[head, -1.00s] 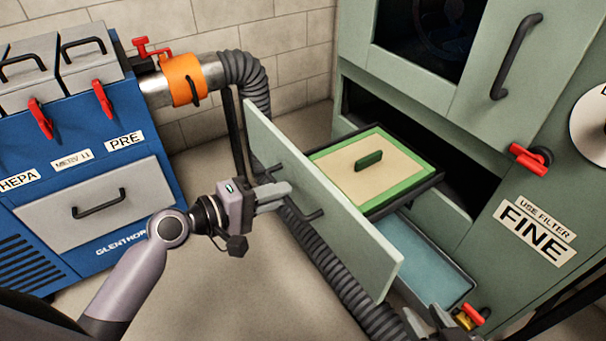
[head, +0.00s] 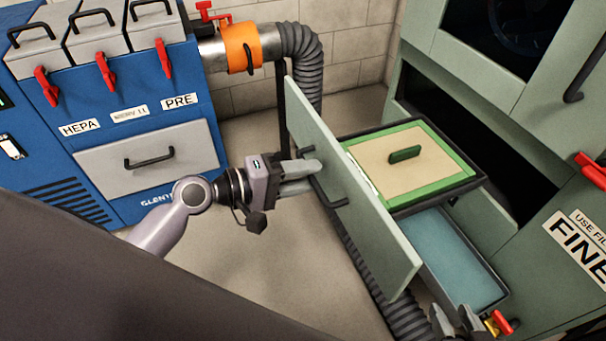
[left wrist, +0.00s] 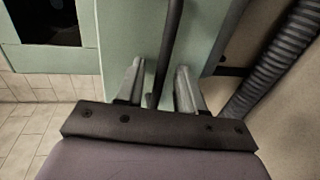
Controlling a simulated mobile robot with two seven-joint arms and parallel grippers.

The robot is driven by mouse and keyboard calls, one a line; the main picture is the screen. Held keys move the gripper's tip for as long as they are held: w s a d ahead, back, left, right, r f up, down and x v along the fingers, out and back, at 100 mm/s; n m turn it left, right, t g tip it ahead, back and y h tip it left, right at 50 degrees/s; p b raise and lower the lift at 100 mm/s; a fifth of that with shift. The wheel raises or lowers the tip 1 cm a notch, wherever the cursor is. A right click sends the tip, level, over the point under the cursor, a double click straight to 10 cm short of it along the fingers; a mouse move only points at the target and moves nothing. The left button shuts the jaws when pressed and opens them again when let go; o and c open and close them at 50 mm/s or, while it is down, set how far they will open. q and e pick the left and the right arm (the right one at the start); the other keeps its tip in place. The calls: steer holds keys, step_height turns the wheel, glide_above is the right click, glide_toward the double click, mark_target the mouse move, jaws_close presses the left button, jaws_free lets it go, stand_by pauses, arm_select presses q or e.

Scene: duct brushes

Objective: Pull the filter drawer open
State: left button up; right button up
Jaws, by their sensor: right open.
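The filter drawer stands pulled out from the green cabinet, with its pale green front panel (head: 375,226) facing left. A green-framed tan filter (head: 440,165) with a green grip lies in the tray behind the panel. My left gripper (head: 308,178) is at the drawer's dark bar handle (head: 338,203), covering its far end. In the left wrist view the handle (left wrist: 170,50) passes between the two separated fingers (left wrist: 160,85); whether it touches either is unclear. My right gripper (head: 456,318) is partly cut off at the lower edge, open, below the drawer panel.
A lower blue-lined tray (head: 455,262) sits beneath the filter. A ribbed grey hose (head: 305,60) runs down and behind the panel. A blue machine (head: 190,130) with red latches stands at the left. A red-handled valve (head: 498,322) is near my right gripper.

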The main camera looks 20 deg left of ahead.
arm_select(q)
steer(key=shift+s, duration=0.1)
steer(key=v, duration=0.7)
arm_select(e)
steer(key=shift+d, duration=0.15)
arm_select(q)
steer(key=shift+a, duration=0.1)
arm_select(e)
steer(key=shift+f, duration=0.1)
arm_select(q)
steer(key=shift+f, duration=0.1)
arm_select(e)
steer(key=shift+s+f, duration=0.1)
